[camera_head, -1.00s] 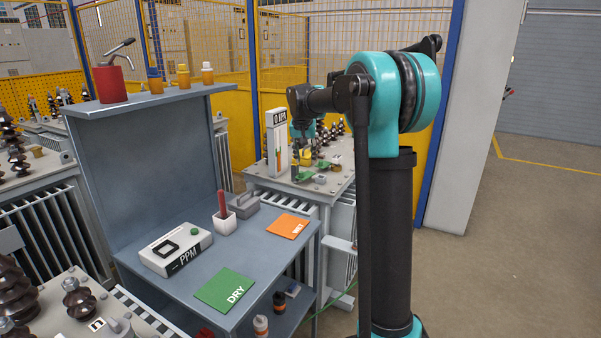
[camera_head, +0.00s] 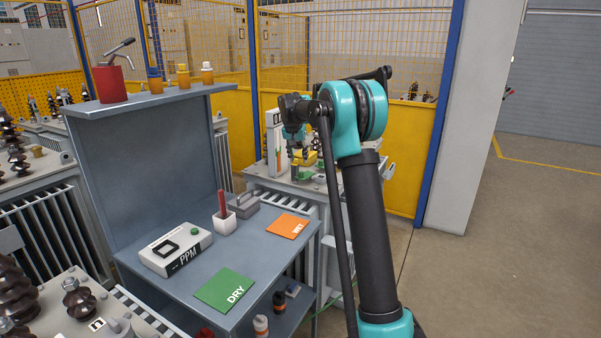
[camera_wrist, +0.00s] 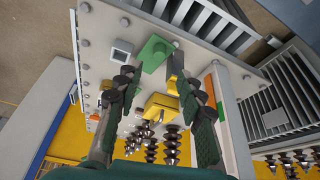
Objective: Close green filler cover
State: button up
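The green filler cover (camera_wrist: 152,53) shows in the wrist view as a flat green piece on the grey transformer top (camera_wrist: 95,60). I cannot tell its exact hinge angle. My gripper (camera_wrist: 150,68) is open and empty, its two dark fingers spread apart. The green cover lies just beyond and between the fingertips; I cannot see contact. In the head view a bit of green (camera_head: 302,177) shows under my gripper (camera_head: 297,165), partly hidden by it.
A yellow cap (camera_wrist: 160,106) and several dark ribbed insulators (camera_wrist: 150,142) stand on the transformer. A white gauge panel (camera_head: 276,145) stands at its left edge. A grey-blue bench (camera_head: 200,290) with a PPM meter (camera_head: 177,250) is nearer, on the left.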

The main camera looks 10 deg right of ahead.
aim_at(301, 172)
jog(key=x, duration=0.9)
grip_shut()
